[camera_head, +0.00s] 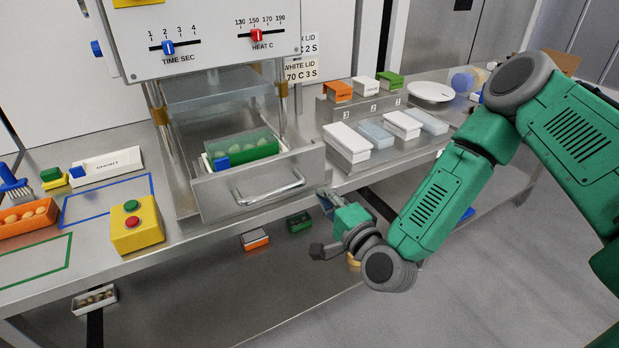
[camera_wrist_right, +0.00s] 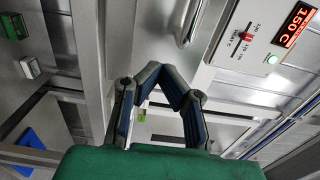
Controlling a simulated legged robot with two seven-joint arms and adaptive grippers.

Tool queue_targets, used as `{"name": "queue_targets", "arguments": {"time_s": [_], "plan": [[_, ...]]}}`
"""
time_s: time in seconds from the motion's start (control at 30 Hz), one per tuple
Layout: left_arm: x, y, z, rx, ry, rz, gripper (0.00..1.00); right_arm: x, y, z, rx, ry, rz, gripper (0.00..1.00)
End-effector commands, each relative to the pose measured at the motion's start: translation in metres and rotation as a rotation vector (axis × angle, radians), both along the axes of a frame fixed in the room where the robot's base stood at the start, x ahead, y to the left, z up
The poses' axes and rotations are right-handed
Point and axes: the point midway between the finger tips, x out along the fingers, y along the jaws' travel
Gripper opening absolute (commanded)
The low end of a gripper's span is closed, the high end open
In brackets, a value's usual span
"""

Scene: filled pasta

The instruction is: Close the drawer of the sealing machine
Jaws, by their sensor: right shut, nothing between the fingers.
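The sealing machine (camera_head: 205,45) stands at the back of the steel table. Its drawer (camera_head: 225,202) is pulled out towards me, with a bar handle (camera_head: 268,190) on its front. A green tray (camera_head: 240,147) with filled pasta and a small blue block on its left side sits in the drawer. My right gripper (camera_head: 325,203) is just right of the drawer front, apart from the handle. In the right wrist view the gripper (camera_wrist_right: 173,78) has its fingertips together and nothing between them; the handle (camera_wrist_right: 187,22) shows above it. My left gripper is not in view.
A yellow button box (camera_head: 137,226) stands left of the drawer. White boxes (camera_head: 347,140) stand right of the machine, before a stepped rack (camera_head: 345,108). An orange tray (camera_head: 27,215) is at far left. Small trays (camera_head: 255,239) lie on the shelf below. Space before the drawer is clear.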

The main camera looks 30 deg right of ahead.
Motion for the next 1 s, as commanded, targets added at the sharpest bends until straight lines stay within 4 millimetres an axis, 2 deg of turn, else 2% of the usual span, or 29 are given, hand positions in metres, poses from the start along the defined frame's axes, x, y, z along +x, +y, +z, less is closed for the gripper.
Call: {"name": "queue_targets", "arguments": {"time_s": [0.1, 0.33, 1.0], "plan": [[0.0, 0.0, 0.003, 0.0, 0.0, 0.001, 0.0, 0.025, 0.001, 0.001, -0.002, -0.003, 0.0, 0.0], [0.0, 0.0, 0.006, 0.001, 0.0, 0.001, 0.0, 0.055, -0.002, -0.001, 0.002, 0.0, 0.0, 0.0], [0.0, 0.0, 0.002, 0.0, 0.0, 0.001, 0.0, 0.07, 0.0, -0.002, 0.0, -0.001, 0.0, 0.0]]}}
